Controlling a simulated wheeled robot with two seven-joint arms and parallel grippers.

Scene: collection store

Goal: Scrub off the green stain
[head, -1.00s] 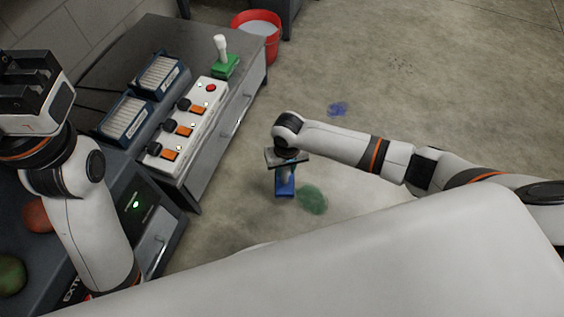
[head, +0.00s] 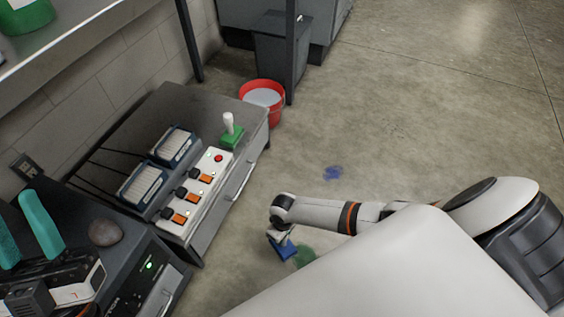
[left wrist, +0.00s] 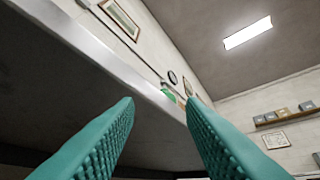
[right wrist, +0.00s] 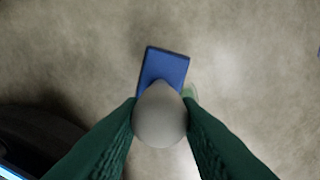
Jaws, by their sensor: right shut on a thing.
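The green stain (head: 304,256) is a round patch on the concrete floor, partly hidden by my own white body in the head view. A sliver of it shows beside the handle in the right wrist view (right wrist: 190,90). My right gripper (right wrist: 160,112) is shut on the pale rounded handle of a blue brush (right wrist: 166,66). In the head view the blue brush (head: 284,250) is just left of the green stain; I cannot tell whether it touches the floor. My left gripper (left wrist: 161,100) is open and empty, with its teal fingers pointing up at the far left of the head view.
A blue stain (head: 333,173) lies farther off on the floor. A green brush with white handle (head: 232,138) stands on the low cabinet (head: 210,112), beside a switch panel (head: 198,190). A red bucket (head: 275,117) stands behind it. Floor to the right is open.

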